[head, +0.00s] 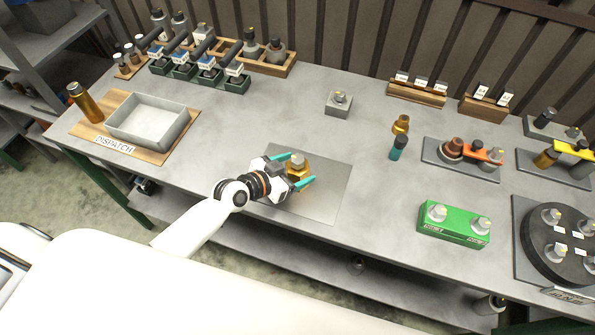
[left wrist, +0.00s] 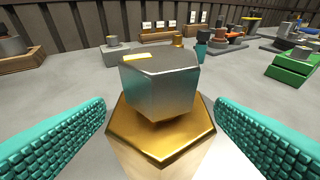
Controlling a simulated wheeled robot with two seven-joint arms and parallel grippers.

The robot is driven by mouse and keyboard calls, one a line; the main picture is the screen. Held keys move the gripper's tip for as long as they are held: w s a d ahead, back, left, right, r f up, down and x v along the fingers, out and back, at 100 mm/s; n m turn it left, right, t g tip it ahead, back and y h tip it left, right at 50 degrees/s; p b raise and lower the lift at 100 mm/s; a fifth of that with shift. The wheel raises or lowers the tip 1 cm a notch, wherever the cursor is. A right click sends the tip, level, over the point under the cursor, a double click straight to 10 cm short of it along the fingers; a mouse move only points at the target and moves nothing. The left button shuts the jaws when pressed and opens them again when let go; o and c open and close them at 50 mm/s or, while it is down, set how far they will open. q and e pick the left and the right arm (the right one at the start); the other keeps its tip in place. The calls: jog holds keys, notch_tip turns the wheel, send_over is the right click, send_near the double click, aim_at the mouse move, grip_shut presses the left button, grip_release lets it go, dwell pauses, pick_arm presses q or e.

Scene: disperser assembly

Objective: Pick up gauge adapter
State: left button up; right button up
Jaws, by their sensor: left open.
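A piece with a silver hexagonal top and a wider brass hexagonal flange (left wrist: 160,130) stands upright, close in front of the left wrist camera. I take it to be the gauge adapter. In the head view the same piece (head: 298,167) stands on a grey mat (head: 326,192) at the table's middle. My left gripper (head: 292,170) is open, with one teal finger on each side of the piece. In the left wrist view gaps show between the fingers and the piece. Its lower part is largely hidden. My right gripper is not in view.
A grey block with a fitting (head: 339,104) stands behind the mat. A brass part (head: 401,124) and a teal cylinder (head: 398,148) stand to the right, near a green box (head: 453,225). A dispatch tray (head: 153,122) is at the left. The table around the mat is clear.

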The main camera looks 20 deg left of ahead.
pick_arm(q)
jog(key=shift+x, duration=1.6)
jog(key=shift+s, duration=0.1)
grip_shut()
jog(key=shift+r, duration=0.3)
